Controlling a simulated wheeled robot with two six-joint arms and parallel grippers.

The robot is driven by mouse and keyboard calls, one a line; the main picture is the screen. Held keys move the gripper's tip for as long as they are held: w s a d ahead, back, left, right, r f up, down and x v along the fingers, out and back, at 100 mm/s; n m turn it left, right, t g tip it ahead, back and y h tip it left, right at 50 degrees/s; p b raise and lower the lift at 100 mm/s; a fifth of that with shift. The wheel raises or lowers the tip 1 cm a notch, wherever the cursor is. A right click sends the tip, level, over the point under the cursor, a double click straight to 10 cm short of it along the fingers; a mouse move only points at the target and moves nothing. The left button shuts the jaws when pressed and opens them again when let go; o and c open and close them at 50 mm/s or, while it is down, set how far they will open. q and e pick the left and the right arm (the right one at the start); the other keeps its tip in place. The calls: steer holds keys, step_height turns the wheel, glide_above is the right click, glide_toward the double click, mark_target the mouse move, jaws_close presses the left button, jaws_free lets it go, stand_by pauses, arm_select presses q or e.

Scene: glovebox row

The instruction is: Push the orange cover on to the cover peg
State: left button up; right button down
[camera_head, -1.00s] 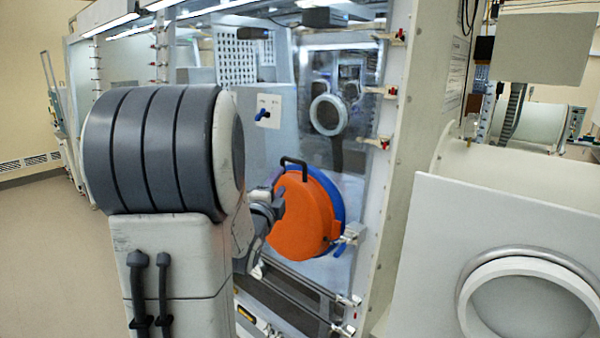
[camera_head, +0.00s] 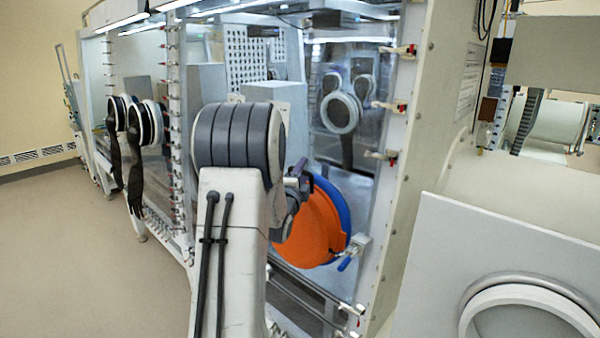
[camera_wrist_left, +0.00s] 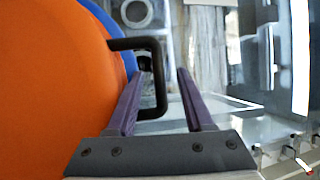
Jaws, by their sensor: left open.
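The round orange cover (camera_head: 312,232) stands upright in front of a blue ring (camera_head: 342,207) at the glovebox's end wall. It fills the left of the left wrist view (camera_wrist_left: 50,95). In the head view my left gripper (camera_head: 299,178) is at the handle, partly hidden by my arm. No cover peg shows now. My right gripper is not in view.
Rails (camera_head: 300,294) run below the cover. A white panel with a round port (camera_head: 525,300) stands at the right. Black gloves (camera_head: 135,165) hang at the left, where the floor (camera_head: 85,240) is clear.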

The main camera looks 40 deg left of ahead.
arm_select(q)
steer(key=shift+w, duration=0.1)
jaws_close()
steer(key=shift+f, duration=0.1)
stand_by(1.2)
stand_by(0.4)
stand_by(1.2)
stand_by(0.4)
stand_by(1.4)
